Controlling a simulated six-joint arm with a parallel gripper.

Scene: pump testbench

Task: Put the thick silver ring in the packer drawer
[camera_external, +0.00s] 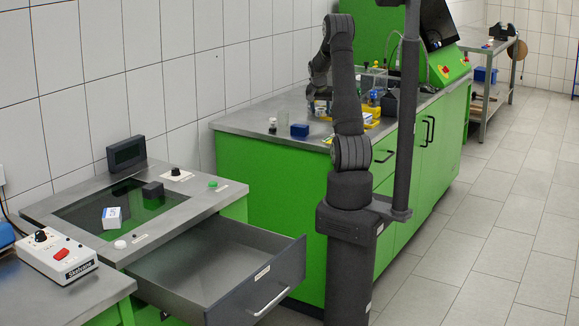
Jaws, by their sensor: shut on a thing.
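The thick silver ring cannot be made out in this view. A dark grey drawer (262,273) stands pulled out from under the glass-topped station at the lower left. Its label is too small to read, and the part of its inside that shows looks empty. My gripper (319,98) is small and partly blended with the clutter at the back of the green bench, far up and right of the drawer. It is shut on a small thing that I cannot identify.
The glass-topped station (196,215) holds a white box (112,217) and a dark block (153,190). A blue block (299,130) and small bottles stand on the green bench (250,127). A yellow tray (372,123) lies behind my arm. A control box (58,255) sits at left.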

